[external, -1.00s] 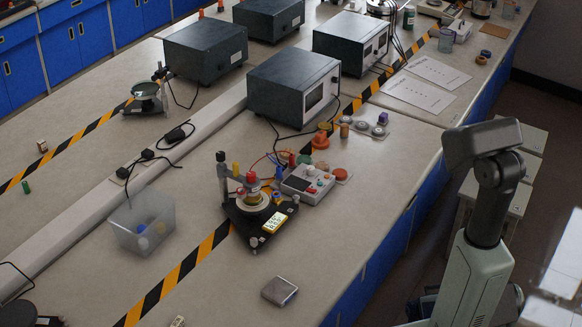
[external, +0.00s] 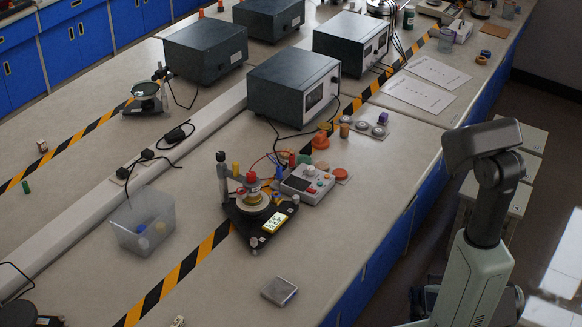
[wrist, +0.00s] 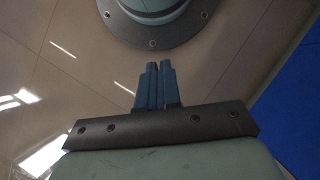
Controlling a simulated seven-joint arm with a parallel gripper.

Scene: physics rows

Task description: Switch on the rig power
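A black-based rig (external: 243,222) stands on the bench, with a round platform, a small stack on it and a lit display (external: 274,223). Beside it on the right is a light grey control box (external: 300,187) with small coloured controls. Which of them is the power switch is too small to tell. A round red-orange piece (external: 342,175) sits by the box's right side. My gripper (wrist: 156,77) shows in the wrist view with its fingers together and nothing visible between them. It points over floor near my base, away from the rig. The external view does not clearly show its fingers.
A clear bin (external: 143,225) stands left of the rig and a small silver box (external: 279,291) in front. Dark instrument boxes (external: 292,85) stand behind. Cables lie around them. The bench's right edge (external: 392,232) lies between my arm and the rig.

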